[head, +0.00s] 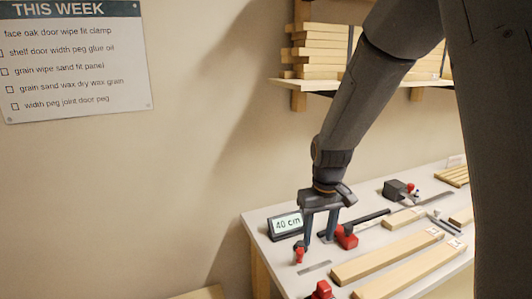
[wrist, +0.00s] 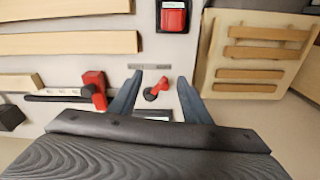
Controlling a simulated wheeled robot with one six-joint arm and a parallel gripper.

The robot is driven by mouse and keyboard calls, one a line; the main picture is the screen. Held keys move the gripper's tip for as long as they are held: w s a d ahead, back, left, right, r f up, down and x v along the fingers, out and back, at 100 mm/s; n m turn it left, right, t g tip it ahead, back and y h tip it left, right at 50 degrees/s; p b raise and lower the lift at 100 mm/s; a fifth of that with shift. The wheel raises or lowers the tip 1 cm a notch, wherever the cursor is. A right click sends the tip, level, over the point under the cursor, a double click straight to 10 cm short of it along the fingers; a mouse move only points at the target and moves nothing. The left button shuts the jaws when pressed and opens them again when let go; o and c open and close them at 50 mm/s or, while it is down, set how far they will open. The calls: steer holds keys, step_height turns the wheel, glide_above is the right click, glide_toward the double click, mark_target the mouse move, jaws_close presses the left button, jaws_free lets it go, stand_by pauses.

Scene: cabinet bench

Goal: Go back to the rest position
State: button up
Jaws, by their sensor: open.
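My gripper (head: 319,240) is open above the left end of the pale bench (head: 316,282), pointing down. In the wrist view my gripper (wrist: 160,76) has its two fingers apart, with nothing held between them. A small red lever or knob with a dark base (wrist: 155,91) shows between the fingers in that view. In the head view the small red piece (head: 299,256) is just left of and below the fingers. I cannot tell the exact height of the fingertips over the bench.
A display reading "40 cm" (head: 287,225) stands close behind my gripper. A bar clamp with a red jaw (head: 346,238) lies close to the right. Wooden strips (head: 387,257) lie further right. A shelf (head: 305,84) with stacked boards is above. The wall at left is clear except for a poster (head: 74,59).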

steer(key=s+d+r+m+t, duration=0.1)
steer(key=s+d, duration=0.1)
steer(key=s, duration=0.5)
steer(key=s+d+r+m+t, duration=0.1)
steer(key=s+d+m, duration=0.15)
steer(key=s, duration=0.45)
step_height(320, 180, down, 10)
steer(key=g+b, duration=0.1)
steer(key=b, duration=0.7)
steer(key=shift+r+n+g+b, duration=0.25)
steer(key=shift+n+g+b, duration=0.05)
steer(key=shift+n, duration=0.05)
